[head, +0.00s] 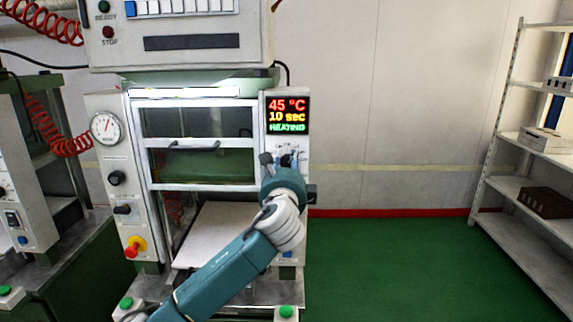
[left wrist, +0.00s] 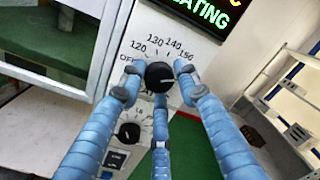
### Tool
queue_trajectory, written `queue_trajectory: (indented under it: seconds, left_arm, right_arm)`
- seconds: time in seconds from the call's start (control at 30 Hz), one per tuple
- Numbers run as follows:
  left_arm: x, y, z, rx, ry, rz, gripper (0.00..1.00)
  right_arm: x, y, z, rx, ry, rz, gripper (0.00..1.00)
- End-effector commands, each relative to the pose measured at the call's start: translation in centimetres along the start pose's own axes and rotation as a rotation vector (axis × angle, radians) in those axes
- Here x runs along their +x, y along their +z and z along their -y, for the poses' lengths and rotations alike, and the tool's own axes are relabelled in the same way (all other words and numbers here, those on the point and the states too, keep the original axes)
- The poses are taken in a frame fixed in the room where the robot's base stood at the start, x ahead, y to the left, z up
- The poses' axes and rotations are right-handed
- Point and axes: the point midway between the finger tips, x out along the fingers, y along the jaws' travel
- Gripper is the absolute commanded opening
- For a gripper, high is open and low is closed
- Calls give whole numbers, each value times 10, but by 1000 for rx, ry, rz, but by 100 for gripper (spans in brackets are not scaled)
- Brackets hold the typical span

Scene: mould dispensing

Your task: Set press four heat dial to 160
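The press display (head: 288,115) reads 45 °C, 10 sec, HEATING. Below it, the black round heat dial (left wrist: 158,76) shows in the left wrist view, with marks OFF, 120, 130, 140 and 150 around its upper side. A 160 mark is not visible; the right finger covers the panel beyond 150. My left gripper (head: 284,161) is at the panel below the display. In the left wrist view its three blue fingers (left wrist: 157,84) stand spread around the dial, with small gaps seeming to show beside it. The dial's pointer is hard to read. My right gripper is not in view.
A second, smaller knob (left wrist: 129,132) sits below the dial. The press's framed door (head: 195,145) is left of the panel, with a gauge (head: 105,127) and red-yellow button (head: 135,246) further left. Shelves (head: 530,190) stand at right; the green floor between is clear.

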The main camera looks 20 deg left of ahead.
Motion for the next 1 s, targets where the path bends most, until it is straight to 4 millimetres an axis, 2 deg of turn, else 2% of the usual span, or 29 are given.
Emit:
queue_trajectory:
  seconds: [0.07,0.33,0.47,0.57,0.8,1.0]
  left_arm:
    - [0,1,2,-2,-4,1,48]
    - [-1,0,0,-1,2,-1,48]
    - [-9,-1,-1,-1,2,-2,48]
    - [-25,-1,0,-2,1,-3,48]
    - [-78,-1,1,-3,-1,-3,48]
    - [-109,0,2,-1,-1,-2,48]
  right_arm:
    - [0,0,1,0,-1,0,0]
    - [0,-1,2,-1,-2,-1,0]
    - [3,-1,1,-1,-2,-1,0]
    - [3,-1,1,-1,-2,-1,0]
    - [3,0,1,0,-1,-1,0]
    - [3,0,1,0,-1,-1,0]
